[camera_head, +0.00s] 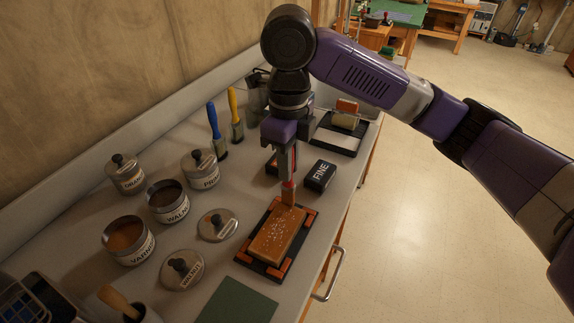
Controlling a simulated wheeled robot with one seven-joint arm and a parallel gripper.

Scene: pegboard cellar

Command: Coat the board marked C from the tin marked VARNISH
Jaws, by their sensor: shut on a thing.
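My gripper (287,168) is shut on a red-handled brush (289,186) and points straight down. The brush's lower end is at the far end of an orange-brown board (277,236); I cannot tell whether it touches. The board has pale specks on its face and lies in a dark holder with orange corners (262,266). No letter C is readable on it. The tin marked VARNISH (145,250) stands open at the left, with amber liquid inside. An open tin marked WALNUT (170,210), with dark contents, stands behind it.
Two closed tins (125,174) (201,168) stand near the wall. Two loose lids (218,225) (182,270) lie left of the board. A block marked FINE (320,175), blue and yellow brushes (215,130) (235,115), a roller (346,119) and a green sheet (237,301) are around.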

